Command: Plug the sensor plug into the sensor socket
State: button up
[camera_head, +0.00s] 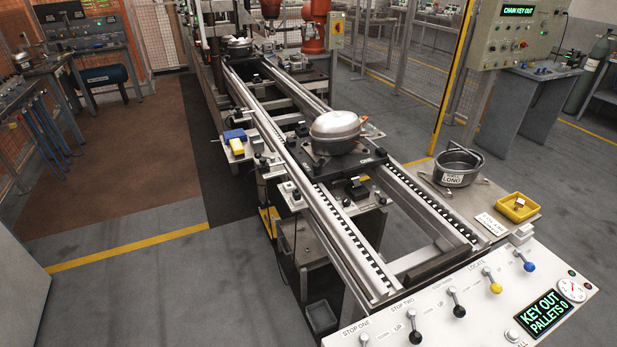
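My gripper is not in view. I cannot pick out the sensor plug or the sensor socket for certain. Small black fittings sit along the conveyor: a black block (357,188) on a metal bracket in front of the pallet, and a dark fitting (295,192) on the left rail. They are too small to tell whether either is the plug or the socket. A silver domed compressor (336,126) sits on a dark pallet (372,160) across the conveyor rails.
A white control panel (405,318) with several levers and a display reading "KEY OUT PALLETS 0" fills the front right. A side table holds a metal shell labelled LONG (457,168) and a yellow tray (517,207). Blue (234,135) and yellow (237,146) blocks sit left. Left floor is clear.

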aim_at(296, 194)
jog(key=i+j+z, duration=0.15)
jog(key=j, duration=0.2)
jog(key=i+j+z, duration=0.15)
jog(key=j, duration=0.25)
jog(key=i+j+z, duration=0.1)
jog(key=j, duration=0.3)
jog(key=i+j+z, duration=0.15)
jog(key=j, duration=0.3)
jog(key=i+j+z, duration=0.15)
jog(key=j, duration=0.3)
jog(key=i+j+z, duration=0.15)
jog(key=j, duration=0.3)
